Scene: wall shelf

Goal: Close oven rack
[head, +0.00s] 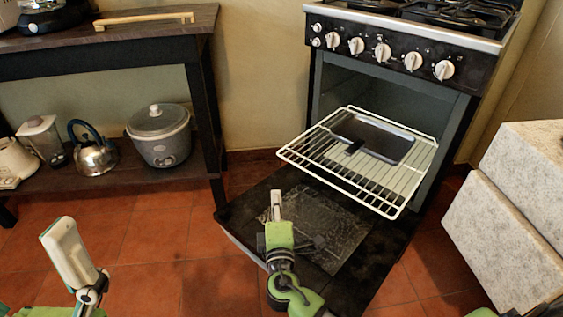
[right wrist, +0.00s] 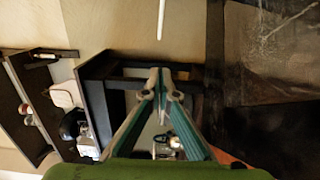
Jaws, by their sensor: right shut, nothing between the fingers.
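The white wire oven rack (head: 310,145) sticks out of the open oven (head: 325,95) above its lowered door (head: 235,218). A dark tray (head: 400,140) lies on the rack. My right gripper (head: 277,196) is shut and empty over the door, in front of the rack and apart from it in the head view. In the right wrist view its fingers (right wrist: 160,76) meet at the tips, and a thin white bar (right wrist: 162,20), perhaps the rack's edge, shows beyond them. My left gripper (head: 68,245) is at the lower left, away from the oven; its finger gap is unclear.
A dark wooden shelf (head: 150,32) stands on the left, with a rice cooker (head: 160,138), a kettle (head: 93,155) and a blender (head: 42,137) on its lower board. Pale blocks (head: 505,235) stand right of the oven. Tiled floor (head: 150,235) lies open between shelf and door.

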